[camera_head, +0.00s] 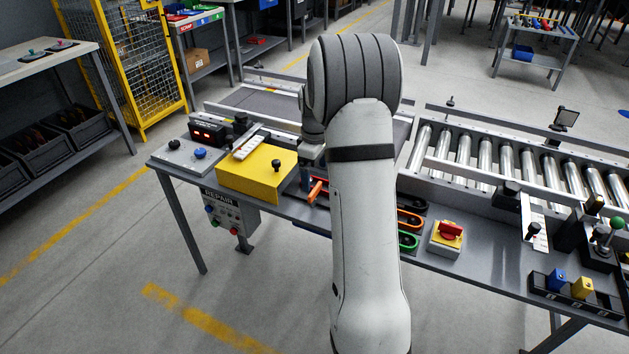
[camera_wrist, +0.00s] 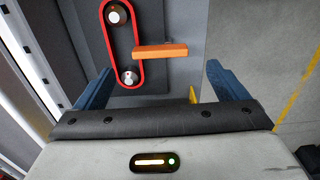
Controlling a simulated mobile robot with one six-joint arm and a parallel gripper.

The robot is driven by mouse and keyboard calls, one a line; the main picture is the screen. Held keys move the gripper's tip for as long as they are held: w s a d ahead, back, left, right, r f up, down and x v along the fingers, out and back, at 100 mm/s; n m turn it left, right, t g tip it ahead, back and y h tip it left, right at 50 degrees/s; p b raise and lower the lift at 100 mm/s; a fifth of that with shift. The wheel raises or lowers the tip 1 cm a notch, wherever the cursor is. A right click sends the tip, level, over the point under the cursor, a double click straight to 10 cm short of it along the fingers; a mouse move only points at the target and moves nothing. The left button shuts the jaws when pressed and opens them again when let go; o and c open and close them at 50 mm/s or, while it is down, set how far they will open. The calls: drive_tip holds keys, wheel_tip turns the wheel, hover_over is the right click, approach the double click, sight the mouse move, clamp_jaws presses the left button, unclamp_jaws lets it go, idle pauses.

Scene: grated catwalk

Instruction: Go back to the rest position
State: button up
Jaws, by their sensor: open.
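My gripper (camera_wrist: 158,70) shows in the wrist view with its two blue fingers spread wide apart and nothing between them touching either one. An orange bar (camera_wrist: 160,50) lies in the picture just beyond the gap between the fingertips. A red belt loop (camera_wrist: 105,45) runs around two round pulleys at its left. An orange lever (camera_head: 317,190) shows just left of my arm.
A grey bench (camera_head: 470,262) carries a yellow box (camera_head: 258,174), a red switch on a yellow base (camera_head: 447,238), and a roller conveyor (camera_head: 510,165). A black holder with blue and yellow blocks (camera_head: 575,296) sits at right. The floor in front at left is clear.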

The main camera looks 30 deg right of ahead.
drive_tip(key=shift+r, duration=0.95)
drive_tip(key=shift+a+r, duration=0.15)
drive_tip(key=shift+r, duration=0.05)
drive_tip(key=s+a+r+m+t+p, duration=0.1)
drive_tip(key=s+a+r+m+p, duration=0.3)
drive_tip(key=s+a+r, duration=0.85)
drive_tip(key=s+a+r+m+p, duration=0.1)
drive_tip(key=s+a+m, duration=0.1)
drive_tip(key=s, duration=0.5)
drive_tip(key=s+a+r+m+t+p, duration=0.1)
drive_tip(key=s+a+r+p, duration=0.1)
drive_tip(key=s, duration=0.6)
drive_tip(key=shift+a+m+t, duration=0.3)
drive_tip(key=shift+a+m, duration=0.1)
drive_tip(key=shift+a, duration=0.35)
drive_tip(key=shift+c, duration=0.4)
